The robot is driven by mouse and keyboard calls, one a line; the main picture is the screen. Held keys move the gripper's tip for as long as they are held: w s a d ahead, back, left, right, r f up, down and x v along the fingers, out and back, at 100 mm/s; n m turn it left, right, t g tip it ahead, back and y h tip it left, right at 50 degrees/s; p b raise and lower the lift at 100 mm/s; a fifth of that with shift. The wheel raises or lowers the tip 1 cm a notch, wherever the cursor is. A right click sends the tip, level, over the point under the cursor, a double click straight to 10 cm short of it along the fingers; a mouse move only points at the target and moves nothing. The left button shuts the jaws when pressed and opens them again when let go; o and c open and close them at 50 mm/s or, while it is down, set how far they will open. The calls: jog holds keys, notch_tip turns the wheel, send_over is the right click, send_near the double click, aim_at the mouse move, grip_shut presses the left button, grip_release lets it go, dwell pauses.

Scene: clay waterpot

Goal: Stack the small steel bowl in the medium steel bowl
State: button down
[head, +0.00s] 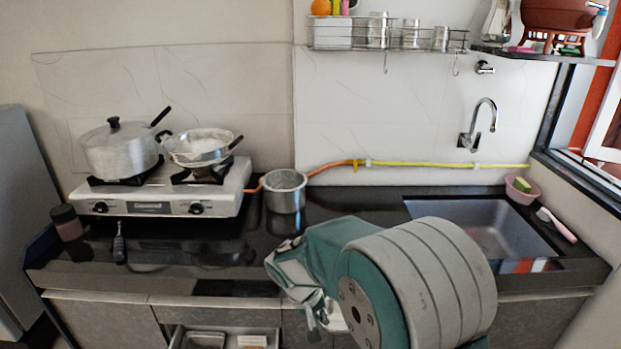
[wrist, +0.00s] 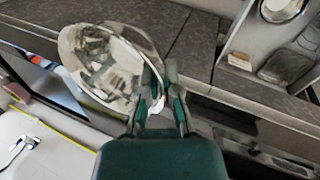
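A shiny steel bowl (wrist: 100,62) is at my gripper (wrist: 160,92) in the wrist view, with its right rim between the fingers. The fingers look shut on that rim, and the bowl is tilted above the counter front. I take it as the small steel bowl. A second round steel bowl (wrist: 283,8) sits in the open drawer, cut off by the top edge of the wrist view. It may be the medium one; I cannot compare sizes. In the head view my gripper (head: 308,290) is over the counter's front edge, and a pale patch below it is mostly hidden by my arm.
The open drawer (head: 215,331) holds a tray (head: 203,341) and a small pale item (head: 252,341). A stove (head: 160,195) carries a lidded pot (head: 120,150) and a pan (head: 200,148). A steel pot (head: 285,192) stands on the counter; the sink (head: 490,225) is at right.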

jog(key=w+d+f+m, duration=0.1)
jog(key=w+d+f, duration=0.2)
jog(key=d, duration=0.3)
jog(key=w+d+f+m, duration=0.1)
jog(key=w+d+f, duration=0.3)
jog(key=d+f, duration=0.2)
jog(key=shift+d+f+g, duration=0.2)
jog(key=shift+d+g, duration=0.2)
jog(key=shift+d, duration=0.25)
jog(key=shift+s, duration=0.1)
